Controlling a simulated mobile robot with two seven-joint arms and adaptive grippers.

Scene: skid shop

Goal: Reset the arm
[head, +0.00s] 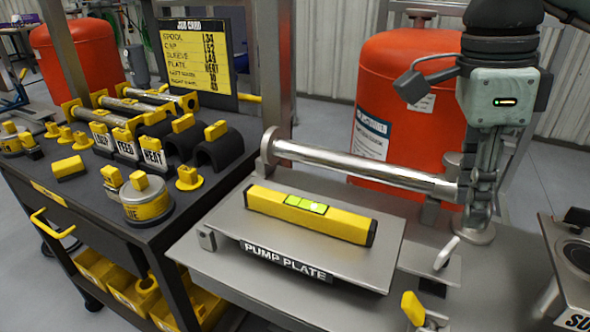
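My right gripper (480,205) hangs fingers-down at the right end of a shiny steel spool pipe (350,165). Its fingers overlap the pipe end in the picture; I cannot tell whether they touch or hold it, or how far apart they are. The pipe lies across the back of the bench, with a round flange at its left end. In front of it, a yellow spirit level (310,214) lies on the grey plate labelled PUMP PLATE (220,215). My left gripper is not in view.
A dark cart (100,200) at left carries labelled yellow-handled parts, pipes and a job card board (200,60). Red tanks (400,110) stand behind. A small lever clamp (447,255), a yellow-handled part (413,308) and a grey unit (575,270) are at right.

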